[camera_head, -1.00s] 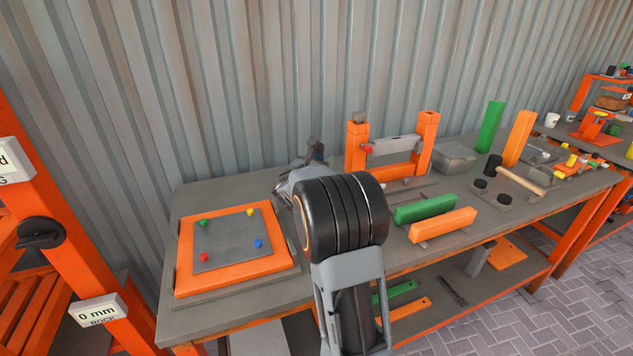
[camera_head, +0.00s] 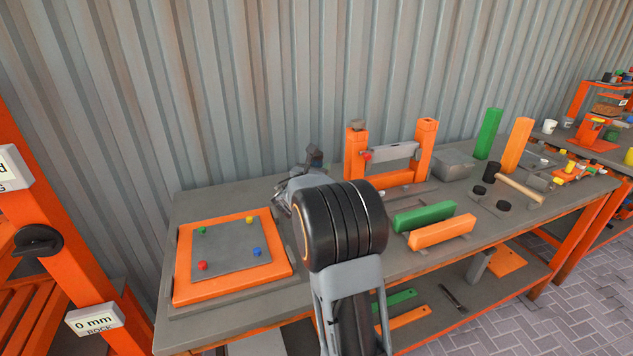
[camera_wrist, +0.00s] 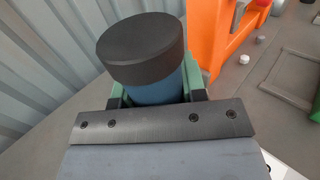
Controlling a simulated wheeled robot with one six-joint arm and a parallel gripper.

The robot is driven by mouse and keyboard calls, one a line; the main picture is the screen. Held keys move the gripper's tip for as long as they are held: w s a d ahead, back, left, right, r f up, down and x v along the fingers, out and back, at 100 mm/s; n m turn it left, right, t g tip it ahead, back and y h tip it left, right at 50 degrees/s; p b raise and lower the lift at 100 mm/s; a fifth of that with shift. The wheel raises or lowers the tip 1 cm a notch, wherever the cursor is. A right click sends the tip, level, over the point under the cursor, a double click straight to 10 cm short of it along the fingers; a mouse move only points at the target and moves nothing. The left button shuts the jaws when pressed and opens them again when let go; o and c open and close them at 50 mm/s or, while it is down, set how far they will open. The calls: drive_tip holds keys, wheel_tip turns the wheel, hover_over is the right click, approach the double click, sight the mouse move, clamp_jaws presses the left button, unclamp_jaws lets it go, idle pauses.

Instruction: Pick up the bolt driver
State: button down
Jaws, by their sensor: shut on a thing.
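In the wrist view, my gripper (camera_wrist: 157,106) is shut on the bolt driver (camera_wrist: 150,55), a thick cylinder with a black round cap and a blue body. The green fingers show on both sides of the blue body, and its lower part is hidden behind the gripper's dark plate. In the head view, my arm hides most of the gripper, and a small dark part of the bolt driver (camera_head: 314,156) shows above the wrist, left of the orange frame. I cannot tell whether it touches the workbench.
The orange frame (camera_head: 425,150) stands close on the right, and it also shows in the wrist view (camera_wrist: 208,35). An orange-rimmed board (camera_head: 183,280) with coloured knobs lies on the workbench (camera_head: 190,200) at left. Green (camera_head: 425,215) and orange (camera_head: 442,233) bars lie right of my arm. The corrugated wall is behind.

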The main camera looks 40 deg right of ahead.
sight(319, 157)
drive_tip(key=shift+r, duration=0.15)
wheel_tip(319, 157, up, 3)
drive_tip(key=shift+r, duration=0.2)
drive_tip(key=s+a+r, duration=0.7)
drive_tip(key=s+r, duration=0.2)
drive_tip(key=s, duration=0.3)
drive_tip(key=shift+a+r+p, duration=0.25)
drive_tip(key=shift+p, duration=0.2)
drive_tip(key=shift+w, duration=0.1)
